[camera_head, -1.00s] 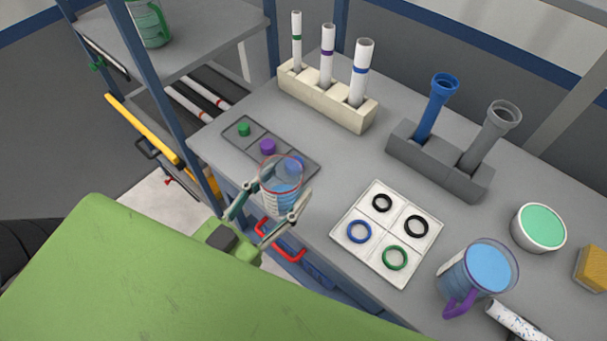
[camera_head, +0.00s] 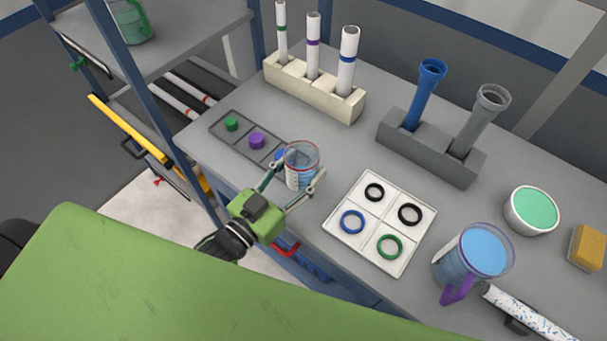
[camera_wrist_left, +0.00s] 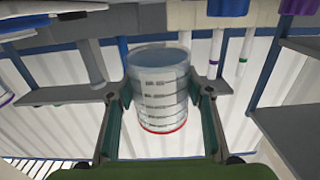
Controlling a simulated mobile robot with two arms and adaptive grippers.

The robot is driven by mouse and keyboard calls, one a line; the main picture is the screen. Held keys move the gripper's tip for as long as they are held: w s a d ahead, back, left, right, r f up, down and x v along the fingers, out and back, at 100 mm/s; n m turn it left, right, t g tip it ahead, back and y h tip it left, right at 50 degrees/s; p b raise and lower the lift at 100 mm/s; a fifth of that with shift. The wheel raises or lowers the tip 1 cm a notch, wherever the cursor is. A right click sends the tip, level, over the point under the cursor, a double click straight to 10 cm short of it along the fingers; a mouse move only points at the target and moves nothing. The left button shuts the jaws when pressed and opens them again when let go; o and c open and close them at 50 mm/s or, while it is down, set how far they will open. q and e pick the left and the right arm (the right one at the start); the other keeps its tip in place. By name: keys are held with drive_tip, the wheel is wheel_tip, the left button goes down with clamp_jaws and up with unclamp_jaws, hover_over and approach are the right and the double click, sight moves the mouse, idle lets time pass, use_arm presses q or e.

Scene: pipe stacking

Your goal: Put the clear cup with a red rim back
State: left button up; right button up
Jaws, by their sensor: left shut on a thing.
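The cup looks upright, by the front edge of the grey table, between the dark tray of caps and the white ring tray. I cannot tell whether its base touches the table. In the left wrist view the cup (camera_wrist_left: 160,92) sits between the two fingers, its red rim low in the picture. My right gripper is not in view.
The cap tray (camera_head: 243,143) is left of the cup, partly hidden by it. The white ring tray (camera_head: 333,229) is to the right. A pale rack (camera_head: 315,97) and grey holder (camera_head: 430,149) are behind.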

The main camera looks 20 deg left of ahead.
use_arm(q)
drive_tip(key=shift+w+f, duration=0.5)
drive_tip(key=shift+f, duration=0.05)
wheel_tip(320, 180, down, 4)
drive_tip(key=shift+w+r, duration=0.15)
drive_tip(key=shift+r, duration=0.1)
drive_tip(key=shift+d, duration=0.1)
drive_tip(key=shift+f+b, duration=0.4)
drive_tip(key=shift+f, duration=0.15)
drive_tip(key=o, duration=1.5)
drive_tip(key=shift+c, duration=0.2)
